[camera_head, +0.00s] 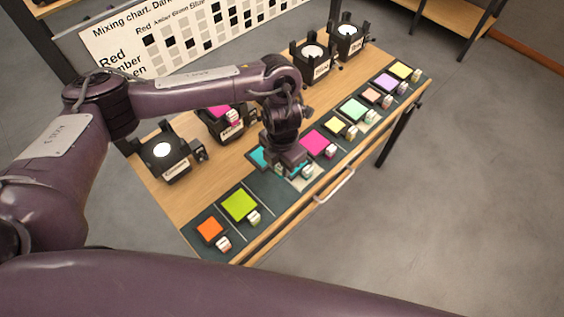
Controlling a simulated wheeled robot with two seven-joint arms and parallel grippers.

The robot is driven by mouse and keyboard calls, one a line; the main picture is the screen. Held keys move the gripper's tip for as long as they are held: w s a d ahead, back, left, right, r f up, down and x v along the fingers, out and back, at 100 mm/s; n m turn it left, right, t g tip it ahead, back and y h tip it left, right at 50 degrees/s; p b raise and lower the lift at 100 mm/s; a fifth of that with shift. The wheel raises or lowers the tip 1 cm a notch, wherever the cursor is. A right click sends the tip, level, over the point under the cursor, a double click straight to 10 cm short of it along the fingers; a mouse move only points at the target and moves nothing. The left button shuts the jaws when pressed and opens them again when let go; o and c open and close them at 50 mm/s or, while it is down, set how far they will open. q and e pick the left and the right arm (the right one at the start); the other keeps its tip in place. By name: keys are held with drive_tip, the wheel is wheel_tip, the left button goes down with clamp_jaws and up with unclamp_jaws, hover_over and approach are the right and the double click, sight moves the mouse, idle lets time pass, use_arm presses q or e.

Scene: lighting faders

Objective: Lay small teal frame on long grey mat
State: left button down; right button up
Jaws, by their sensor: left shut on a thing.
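My left gripper (287,172) points down over the long grey mat (268,191), which runs along the front of the table. It is shut on the small teal frame (258,157), and the gripper hides the frame's middle. Teal shows on both sides of the gripper, with a pale tab at the right. The frame is at or just above the mat; I cannot tell whether it touches. My right gripper is not in view.
On the mat lie an orange frame (209,230), a green frame (239,205), a magenta frame (315,143) and several others towards the far end. Black lamp holders (163,152) stand along the table's back. A bare mat stretch lies between the green frame and my gripper.

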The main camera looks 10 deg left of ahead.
use_arm(q)
wheel_tip(320, 180, down, 13)
drive_tip(key=b, duration=1.1)
idle(0.4)
drive_tip(key=shift+f+b, duration=1.3)
drive_tip(key=shift+f, duration=0.05)
drive_tip(key=c, duration=1.2)
unclamp_jaws()
drive_tip(key=shift+o, duration=0.2)
drive_tip(key=shift+r, duration=0.1)
